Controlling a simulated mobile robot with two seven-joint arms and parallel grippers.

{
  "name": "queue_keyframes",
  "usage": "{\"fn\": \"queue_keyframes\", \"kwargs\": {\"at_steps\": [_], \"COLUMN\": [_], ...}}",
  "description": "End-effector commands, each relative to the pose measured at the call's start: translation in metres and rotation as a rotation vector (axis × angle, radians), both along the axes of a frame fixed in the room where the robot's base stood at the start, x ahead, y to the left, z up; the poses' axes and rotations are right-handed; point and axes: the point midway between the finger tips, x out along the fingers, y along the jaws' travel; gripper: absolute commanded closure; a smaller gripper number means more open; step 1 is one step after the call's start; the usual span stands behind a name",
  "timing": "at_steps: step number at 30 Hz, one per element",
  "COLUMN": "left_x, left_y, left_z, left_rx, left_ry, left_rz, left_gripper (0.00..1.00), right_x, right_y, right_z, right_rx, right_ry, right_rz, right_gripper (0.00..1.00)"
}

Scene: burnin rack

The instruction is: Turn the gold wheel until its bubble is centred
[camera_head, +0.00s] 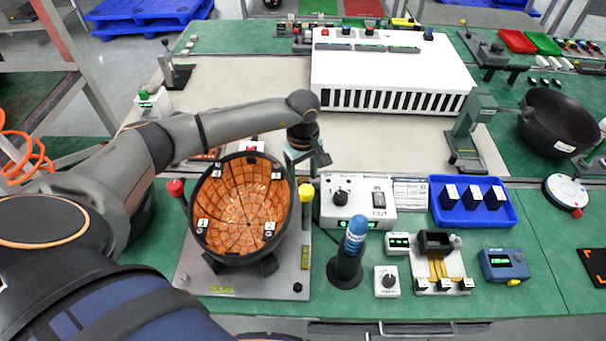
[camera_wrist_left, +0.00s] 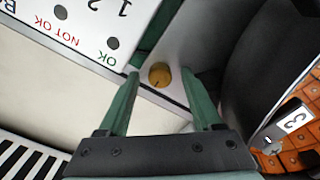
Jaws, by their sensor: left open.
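The gold wheel (camera_wrist_left: 159,75) shows in the left wrist view as a small round knob on the grey plate, between and beyond my fingertips. I cannot make it out in the head view. My left gripper (camera_head: 306,168) hangs behind the right rear of the dark bowl, with its fingers apart. The wrist view shows the two green fingers (camera_wrist_left: 161,72) open, with nothing between them that I can see held. The grey base plate (camera_head: 190,262) carries yellow-green level vials at its right edge (camera_head: 305,257) and front edge (camera_head: 221,290). Their bubbles are too small to read.
The dark bowl with orange tiled lining (camera_head: 240,215) stands on the plate, close to my gripper. A white switch box (camera_head: 357,214) and a blue-topped stick (camera_head: 355,232) stand to the right.

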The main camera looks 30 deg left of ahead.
Motion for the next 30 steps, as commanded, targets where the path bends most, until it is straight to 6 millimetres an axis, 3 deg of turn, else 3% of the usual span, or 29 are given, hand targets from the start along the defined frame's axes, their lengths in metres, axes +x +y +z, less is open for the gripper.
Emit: {"fn": "queue_keyframes", "kwargs": {"at_steps": [4, 22, 30], "left_x": [0.0000, 0.0000, 0.0000], "left_y": [-0.0001, 0.0000, 0.0001], "left_z": [-0.0001, 0.0005, 0.0006], "left_rx": [0.000, 0.000, 0.000], "left_ry": [0.000, 0.000, 0.000], "left_rz": [0.000, 0.000, 0.003], "left_gripper": [0.33, 1.00, 1.00], "right_x": [0.0005, 0.0011, 0.0012], "right_y": [0.0001, 0.0001, 0.0000], "right_z": [0.0002, 0.0005, 0.0004], "right_rx": [0.000, 0.000, 0.001], "right_ry": [-0.001, -0.002, -0.003], "right_rz": [0.000, 0.000, 0.000], "right_gripper": [0.36, 0.36, 0.36]}}
